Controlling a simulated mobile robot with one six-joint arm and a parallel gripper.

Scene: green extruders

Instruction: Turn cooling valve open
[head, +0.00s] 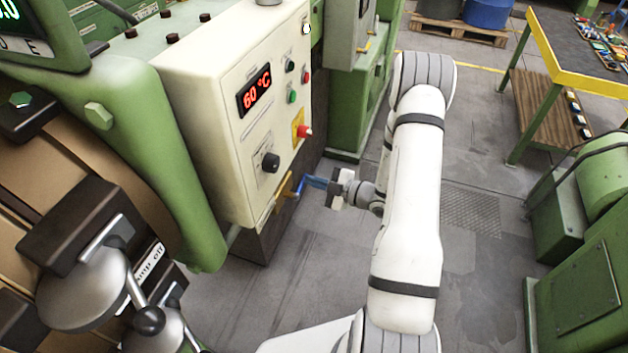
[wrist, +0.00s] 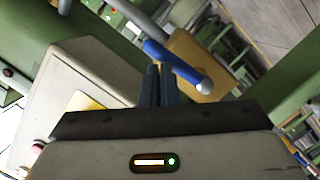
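The cooling valve's blue handle (head: 300,187) sits at the lower edge of the cream control panel, by a yellow-brown plate (head: 284,190). In the wrist view the blue handle (wrist: 172,61) runs slantwise down to the right and ends in a pale round tip. My gripper (head: 318,182) is just right of the handle in the head view. In the wrist view my gripper's dark fingers (wrist: 160,72) are close together, with only a thin gap. Their tips overlap the handle's lower edge; I cannot tell whether they touch it. Nothing shows between them.
The cream control panel (head: 225,150) carries a red 60 °C display (head: 254,91), a black knob (head: 270,162) and a red button (head: 305,131). A green machine (head: 165,150) stands at left. Green machinery (head: 580,260) and a yellow-edged table (head: 570,80) are at right. The floor between is open.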

